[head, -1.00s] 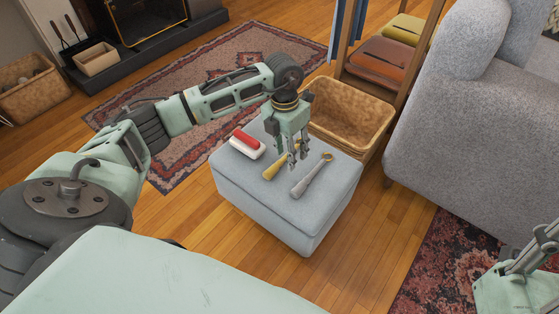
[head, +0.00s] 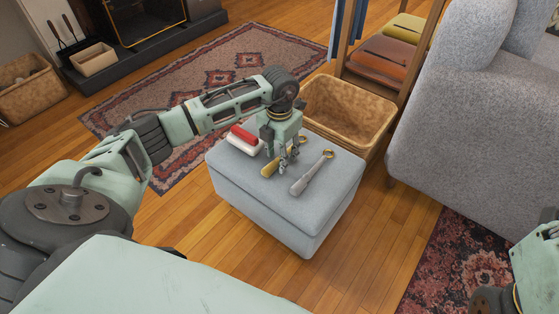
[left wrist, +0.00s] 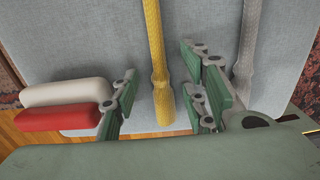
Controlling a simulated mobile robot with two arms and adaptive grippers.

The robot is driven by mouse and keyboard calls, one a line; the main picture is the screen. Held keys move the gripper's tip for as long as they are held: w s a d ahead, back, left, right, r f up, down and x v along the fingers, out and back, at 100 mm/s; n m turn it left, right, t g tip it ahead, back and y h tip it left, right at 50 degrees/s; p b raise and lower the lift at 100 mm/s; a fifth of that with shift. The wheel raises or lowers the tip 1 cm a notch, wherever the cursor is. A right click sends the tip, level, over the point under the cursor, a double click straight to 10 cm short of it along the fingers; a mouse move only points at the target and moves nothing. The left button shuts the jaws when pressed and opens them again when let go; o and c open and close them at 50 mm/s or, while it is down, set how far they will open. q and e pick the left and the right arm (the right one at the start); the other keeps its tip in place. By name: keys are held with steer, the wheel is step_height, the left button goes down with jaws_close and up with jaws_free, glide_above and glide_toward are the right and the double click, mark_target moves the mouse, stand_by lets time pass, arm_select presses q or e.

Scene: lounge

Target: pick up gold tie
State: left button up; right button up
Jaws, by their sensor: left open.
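The gold tie (head: 269,169) lies as a narrow twisted strip on top of the grey ottoman (head: 260,215). In the head view my left gripper (head: 282,167) points down over it and hides its middle. In the left wrist view the gold tie (left wrist: 156,50) runs between the two spread fingers of the left gripper (left wrist: 163,97), with a gap on each side. The left gripper is open and holds nothing. My right gripper is not in the head view; only part of that arm shows at the lower right.
A grey tie (head: 312,174) lies just right of the gold one. A red and white item (head: 245,139) lies left of it. A wicker basket (head: 345,112) stands behind the ottoman, and a grey sofa (head: 460,120) stands to the right.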

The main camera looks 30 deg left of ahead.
arm_select(q)
steer(key=shift+c, duration=0.5)
jaws_close()
steer(key=shift+r, duration=0.15)
